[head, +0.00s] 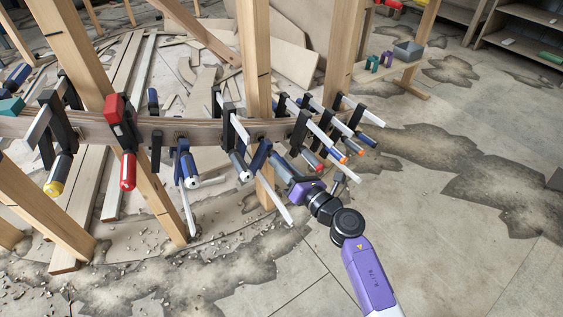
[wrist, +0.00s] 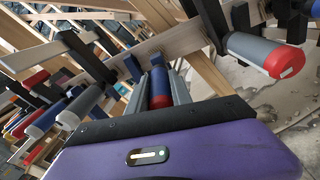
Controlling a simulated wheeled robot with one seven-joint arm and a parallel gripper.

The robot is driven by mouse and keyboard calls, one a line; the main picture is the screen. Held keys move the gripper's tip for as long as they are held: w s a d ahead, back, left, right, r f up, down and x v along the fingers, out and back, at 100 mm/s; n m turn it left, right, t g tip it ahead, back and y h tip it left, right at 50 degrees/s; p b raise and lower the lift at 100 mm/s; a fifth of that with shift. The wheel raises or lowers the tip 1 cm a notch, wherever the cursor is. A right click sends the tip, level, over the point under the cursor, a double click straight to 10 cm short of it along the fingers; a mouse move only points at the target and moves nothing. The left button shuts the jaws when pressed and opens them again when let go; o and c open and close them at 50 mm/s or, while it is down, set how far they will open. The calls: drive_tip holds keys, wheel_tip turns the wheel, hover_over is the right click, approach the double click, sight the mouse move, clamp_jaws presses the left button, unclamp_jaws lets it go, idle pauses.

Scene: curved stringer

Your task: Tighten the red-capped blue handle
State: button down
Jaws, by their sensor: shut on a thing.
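In the wrist view, a blue handle with a red cap (wrist: 160,88) sits between the two grey fingers of my gripper (wrist: 159,80). The fingers are shut on it, one along each side, and the red cap faces my palm. In the head view, my gripper (head: 281,168) reaches up and left to the row of clamps on the curved wooden stringer (head: 205,131). The held handle is hidden there by the gripper and the neighbouring clamp parts.
Close neighbours crowd the gripper. A grey handle with a red cap (wrist: 262,52) is at upper right in the wrist view. Wooden posts (head: 254,60) rise behind. Open floor (head: 460,230) lies to the right.

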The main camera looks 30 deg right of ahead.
drive_tip(key=m+y+p, duration=0.1)
drive_tip(key=m, duration=0.2)
drive_tip(key=shift+d+p, duration=0.1)
drive_tip(key=shift+p, duration=0.2)
drive_tip(key=m+p, duration=0.1)
drive_tip(key=m, duration=0.2)
drive_tip(key=shift+t, duration=0.4)
drive_tip(key=m, duration=0.4)
drive_tip(key=shift+f+t+y+p, duration=0.2)
drive_tip(key=shift+t+y+p, duration=0.1)
drive_tip(key=shift+y+p, duration=0.1)
drive_tip(key=shift+f+m+t, duration=0.1)
drive_tip(key=shift+m+t, duration=0.2)
drive_tip(key=shift+m, duration=1.5)
drive_tip(key=c, duration=1.1)
unclamp_jaws()
drive_tip(key=shift+c, duration=0.2)
drive_tip(key=p+v, duration=0.2)
drive_tip(key=v, duration=0.5)
drive_tip(key=shift+s, duration=0.4)
